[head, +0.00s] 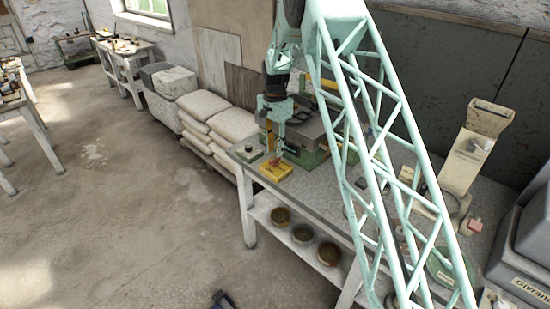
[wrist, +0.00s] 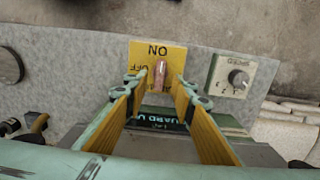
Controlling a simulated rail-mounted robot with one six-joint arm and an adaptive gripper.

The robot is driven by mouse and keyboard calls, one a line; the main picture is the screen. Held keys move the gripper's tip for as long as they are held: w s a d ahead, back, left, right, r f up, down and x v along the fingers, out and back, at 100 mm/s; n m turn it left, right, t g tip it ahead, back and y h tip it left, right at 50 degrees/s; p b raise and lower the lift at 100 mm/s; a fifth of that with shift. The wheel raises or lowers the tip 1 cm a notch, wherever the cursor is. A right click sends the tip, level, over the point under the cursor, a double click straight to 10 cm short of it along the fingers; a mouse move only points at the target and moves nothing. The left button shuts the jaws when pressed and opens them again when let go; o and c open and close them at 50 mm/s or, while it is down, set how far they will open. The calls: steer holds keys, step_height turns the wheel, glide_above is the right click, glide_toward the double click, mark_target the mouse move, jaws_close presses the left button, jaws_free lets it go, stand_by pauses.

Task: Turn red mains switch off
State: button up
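The mains switch is a yellow plate (wrist: 172,52) near the table edge, with upside-down ON and OFF lettering in the wrist view. Its short lever (wrist: 160,74) looks pinkish and shiny, and stands beside the OFF lettering. I cannot tell which position the lever is in. In the head view the yellow switch (head: 270,173) has a red part (head: 274,162) on top. My gripper (wrist: 159,92) is open, its two yellow-padded fingers apart with the lever between or just beyond their tips. In the head view my gripper (head: 275,148) is right above the switch; contact cannot be told.
A pale box with a round knob (wrist: 238,78) sits beside the switch; it also shows in the head view (head: 247,151). A green-based machine (head: 312,157) stands close behind. Bowls (head: 302,234) are on the shelf below. White sacks (head: 218,124) lie beyond the table.

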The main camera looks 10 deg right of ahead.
mark_target(275, 158)
steer(key=shift+f, duration=2.3)
jaws_close()
